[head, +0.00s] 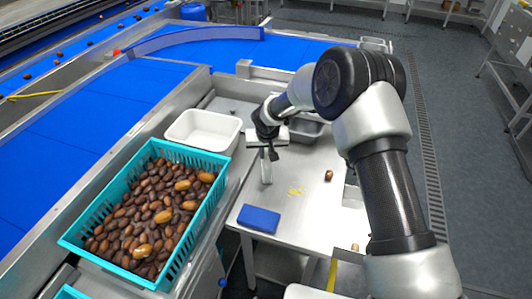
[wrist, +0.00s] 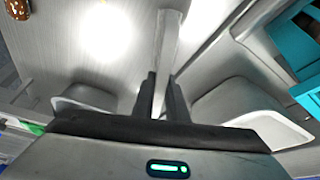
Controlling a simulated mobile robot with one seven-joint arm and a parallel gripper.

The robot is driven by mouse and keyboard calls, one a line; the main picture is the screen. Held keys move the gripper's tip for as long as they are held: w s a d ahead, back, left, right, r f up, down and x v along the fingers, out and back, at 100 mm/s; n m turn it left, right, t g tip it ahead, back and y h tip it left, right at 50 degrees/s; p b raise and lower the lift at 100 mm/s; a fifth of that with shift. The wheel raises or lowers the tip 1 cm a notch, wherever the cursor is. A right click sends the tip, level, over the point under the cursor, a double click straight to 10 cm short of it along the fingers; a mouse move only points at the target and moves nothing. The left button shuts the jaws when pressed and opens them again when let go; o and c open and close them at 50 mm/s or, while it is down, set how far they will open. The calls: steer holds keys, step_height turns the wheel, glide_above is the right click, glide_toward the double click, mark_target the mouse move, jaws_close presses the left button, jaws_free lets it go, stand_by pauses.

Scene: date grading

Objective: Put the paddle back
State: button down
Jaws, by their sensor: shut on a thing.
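My gripper (head: 268,152) is over the steel table, with its jaws pointing down. It is shut on the paddle (head: 266,172), a thin pale grey strip that hangs below the jaws. In the wrist view the paddle (wrist: 169,38) runs up from between the two dark fingers of my gripper (wrist: 161,82). Its upper part is hidden by the jaws in the head view. I cannot tell whether its lower end touches the table.
A teal crate (head: 76,243) full of dates and a white tub (head: 204,141) are on the left. A grey metal pan (head: 312,130) is behind my gripper. A blue cloth or sponge (head: 259,219), yellow scraps (head: 296,191) and a single date (head: 328,175) lie on the table (head: 300,225).

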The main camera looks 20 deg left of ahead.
steer(key=shift+f, duration=0.15)
steer(key=c, duration=1.8)
jaws_free()
steer(key=shift+o, duration=0.2)
